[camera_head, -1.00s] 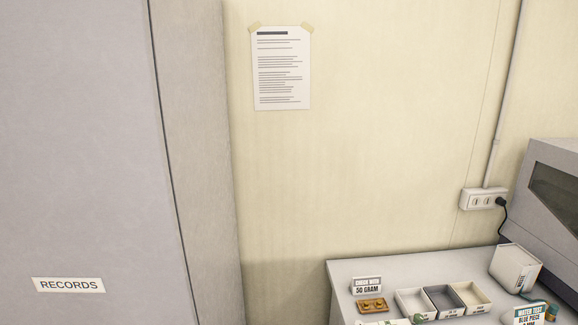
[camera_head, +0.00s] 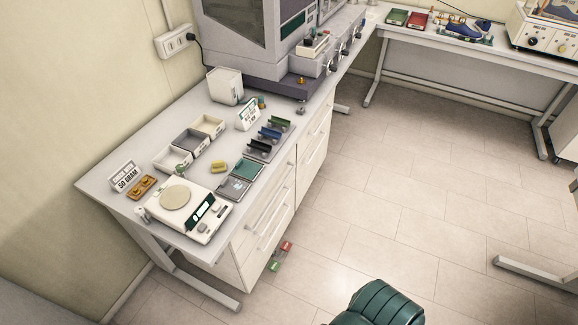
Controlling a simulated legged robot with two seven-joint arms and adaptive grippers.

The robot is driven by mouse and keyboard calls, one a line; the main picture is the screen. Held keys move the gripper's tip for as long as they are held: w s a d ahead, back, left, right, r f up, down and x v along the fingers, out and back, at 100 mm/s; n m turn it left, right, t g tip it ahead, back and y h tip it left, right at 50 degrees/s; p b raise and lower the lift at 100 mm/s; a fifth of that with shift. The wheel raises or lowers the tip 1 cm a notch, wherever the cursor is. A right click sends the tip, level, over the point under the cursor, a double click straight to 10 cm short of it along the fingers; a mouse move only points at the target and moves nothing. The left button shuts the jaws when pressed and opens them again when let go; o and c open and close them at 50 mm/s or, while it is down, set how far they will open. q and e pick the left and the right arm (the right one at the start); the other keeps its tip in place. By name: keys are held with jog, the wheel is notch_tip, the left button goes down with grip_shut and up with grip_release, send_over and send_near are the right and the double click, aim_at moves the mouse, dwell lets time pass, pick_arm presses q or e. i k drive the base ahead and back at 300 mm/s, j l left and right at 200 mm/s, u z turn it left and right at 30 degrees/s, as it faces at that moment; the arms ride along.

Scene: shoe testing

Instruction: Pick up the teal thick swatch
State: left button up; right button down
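A flat teal piece (camera_head: 247,169) lies near the front edge of the bench, beside a grey square plate (camera_head: 234,188). It may be the teal swatch, but its thickness is too small to tell. A small teal-and-orange item (camera_head: 262,102) stands farther back, near the green-and-white sign. Neither of my grippers is in view.
A large grey machine (camera_head: 262,40) stands behind. A dark green padded thing (camera_head: 380,305) is at the bottom. Much floor is clear at right.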

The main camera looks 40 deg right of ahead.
aim_at(247, 169)
jog(key=z, duration=1)
jog(key=i+l, duration=0.1)
jog(key=l, duration=0.3)
jog(key=i+u, duration=0.05)
